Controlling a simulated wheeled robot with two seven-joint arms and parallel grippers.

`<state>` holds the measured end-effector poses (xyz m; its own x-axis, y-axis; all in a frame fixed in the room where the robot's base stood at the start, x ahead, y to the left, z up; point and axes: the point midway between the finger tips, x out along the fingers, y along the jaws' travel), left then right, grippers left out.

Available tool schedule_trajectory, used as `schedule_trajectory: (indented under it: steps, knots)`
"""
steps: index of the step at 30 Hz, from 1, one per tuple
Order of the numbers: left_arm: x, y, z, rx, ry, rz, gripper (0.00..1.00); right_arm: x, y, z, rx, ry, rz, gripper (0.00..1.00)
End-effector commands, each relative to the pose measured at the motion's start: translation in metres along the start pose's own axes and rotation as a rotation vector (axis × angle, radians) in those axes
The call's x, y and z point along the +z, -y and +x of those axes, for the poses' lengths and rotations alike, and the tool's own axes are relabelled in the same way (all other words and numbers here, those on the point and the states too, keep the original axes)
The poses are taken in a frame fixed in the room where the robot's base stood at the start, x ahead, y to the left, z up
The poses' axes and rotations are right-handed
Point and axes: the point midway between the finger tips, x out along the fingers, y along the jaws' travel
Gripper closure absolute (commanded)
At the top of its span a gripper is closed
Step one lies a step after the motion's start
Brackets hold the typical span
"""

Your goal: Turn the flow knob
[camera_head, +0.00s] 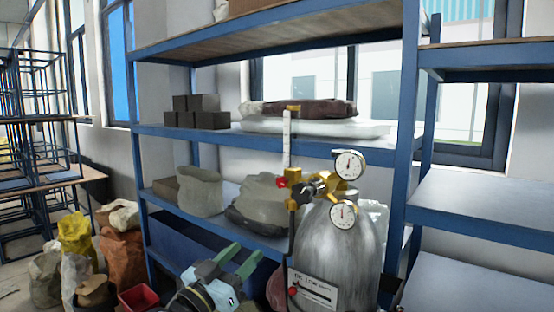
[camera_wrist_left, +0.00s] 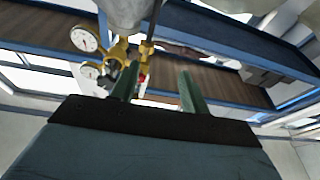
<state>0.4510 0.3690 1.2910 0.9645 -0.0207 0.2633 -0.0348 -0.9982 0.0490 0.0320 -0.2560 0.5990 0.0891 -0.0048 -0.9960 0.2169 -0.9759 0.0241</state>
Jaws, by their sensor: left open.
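A grey gas cylinder (camera_head: 335,250) stands upright in front of the blue shelf, with a brass regulator (camera_head: 293,176) on top. The regulator carries two round white gauges (camera_head: 349,164), a black knob (camera_head: 307,192), a small red part (camera_head: 282,183) and an upright clear flow tube (camera_head: 287,138). I cannot tell for sure which part is the flow knob. My left gripper (camera_head: 240,256) is open and empty, below and left of the regulator. In the left wrist view its green fingers (camera_wrist_left: 161,86) are apart; the regulator (camera_wrist_left: 119,52) is beyond the left finger, which partly hides it. My right gripper is not in view.
The blue shelf (camera_head: 273,131) behind holds dark blocks (camera_head: 196,112), stacked sacks (camera_head: 315,125) and grey bags (camera_head: 200,190). Filled bags (camera_head: 75,235) and a red bin (camera_head: 138,298) stand on the floor at left. Another blue shelf (camera_head: 490,205) is at right.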

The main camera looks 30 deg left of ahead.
Motion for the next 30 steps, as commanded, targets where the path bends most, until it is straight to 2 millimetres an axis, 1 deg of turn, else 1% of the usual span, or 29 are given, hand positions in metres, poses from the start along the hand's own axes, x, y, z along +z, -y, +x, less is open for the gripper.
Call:
schedule_trajectory:
  steps: [1,3,6,8,11,14,24,27,30]
  knots:
    - [-0.034,-0.007,0.000,0.017,-0.046,0.005,0.55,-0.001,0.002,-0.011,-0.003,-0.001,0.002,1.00]
    - [-0.059,-0.014,-0.002,0.035,-0.089,0.008,0.55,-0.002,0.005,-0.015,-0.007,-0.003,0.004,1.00]
    - [-0.077,-0.019,-0.003,0.048,-0.120,0.011,0.55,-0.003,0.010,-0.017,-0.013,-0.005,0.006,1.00]
    - [-0.081,-0.020,-0.001,0.050,-0.128,0.011,0.55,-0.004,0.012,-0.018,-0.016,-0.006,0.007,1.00]
    - [-0.083,-0.020,0.010,0.051,-0.129,0.010,0.55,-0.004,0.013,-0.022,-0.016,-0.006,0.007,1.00]
    - [-0.085,-0.021,0.026,0.051,-0.128,0.009,0.55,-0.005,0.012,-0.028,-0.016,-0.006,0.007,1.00]
    - [-0.094,-0.025,0.095,0.050,-0.126,0.010,0.55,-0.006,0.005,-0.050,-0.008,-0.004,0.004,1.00]
    - [-0.095,-0.025,0.109,0.050,-0.126,0.011,0.55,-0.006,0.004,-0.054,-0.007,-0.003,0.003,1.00]
    - [-0.095,-0.026,0.119,0.050,-0.125,0.010,0.55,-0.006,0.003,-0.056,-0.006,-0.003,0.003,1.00]
